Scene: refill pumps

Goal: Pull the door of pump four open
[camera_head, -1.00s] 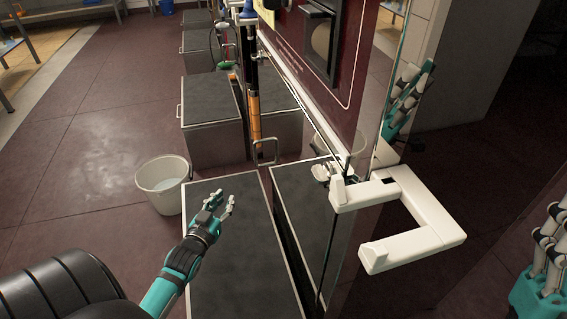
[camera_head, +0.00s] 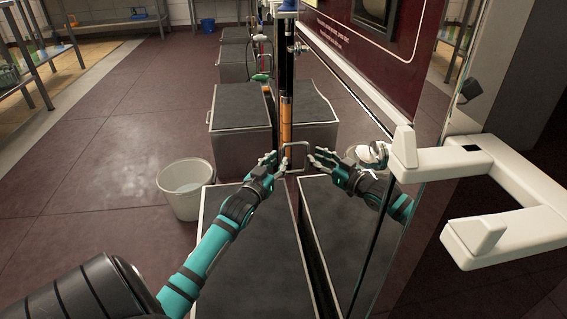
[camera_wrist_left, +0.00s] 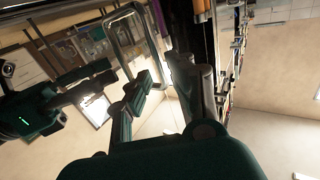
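The door of the pump cabinet (camera_head: 347,232) is a glossy, mirror-like upright panel right of centre in the head view, and it looks shut. A thin metal loop handle (camera_head: 296,143) stands out near its far edge, partly merging with its reflection. My left gripper (camera_head: 274,163) is at the handle's near left side, fingers spread; its reflection shows in the panel. In the left wrist view the handle (camera_wrist_left: 125,38) lies just beyond my open fingers (camera_wrist_left: 165,88). I cannot tell whether they touch. No pump number is legible. My right gripper is out of view.
A white bracket (camera_head: 525,190) juts out at the right. A low dark-topped box (camera_head: 245,265) stands under my left arm, with a white bucket (camera_head: 186,190) to its left. The floor at left is clear.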

